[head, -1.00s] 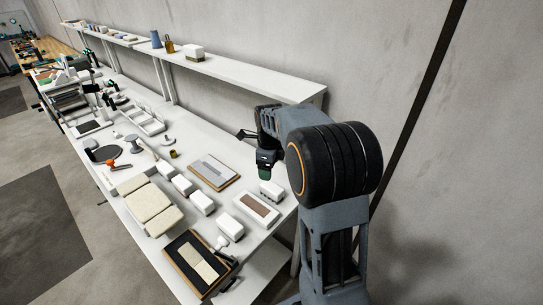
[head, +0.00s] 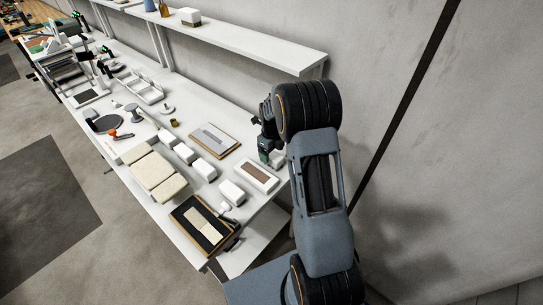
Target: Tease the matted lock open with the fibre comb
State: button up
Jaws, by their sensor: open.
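My gripper (head: 268,153) is open, low over the right end of the white bench, behind my arm links. Its fingertips are small and partly hidden. A white tray with a brown strip (head: 257,172) lies just below and left of it; I cannot tell whether the strip is the matted lock. A dark, wood-edged board (head: 183,234) with a cream strip (head: 207,224) lies at the near edge. A dark-handled tool (head: 233,241) lies at that board's right side; I cannot tell whether it is the fibre comb.
Several white blocks (head: 231,192) stand in a row beside cream pads (head: 155,172). A wood-edged board with a grey panel (head: 213,140) lies behind them. A white shelf (head: 240,44) runs along the wall above the bench (head: 245,125). Clear bench lies behind the grey-panelled board.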

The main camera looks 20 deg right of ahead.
aim_at(271, 154)
jog(key=shift+f+p, duration=0.3)
jog(key=shift+f, duration=1.55)
jog(key=c, duration=1.1)
jog(key=o, duration=0.7)
jog(key=shift+o, duration=0.2)
jog(key=shift+r, duration=0.2)
jog(key=shift+r, duration=0.3)
jog(key=shift+c, duration=0.3)
jog(key=c, duration=0.6)
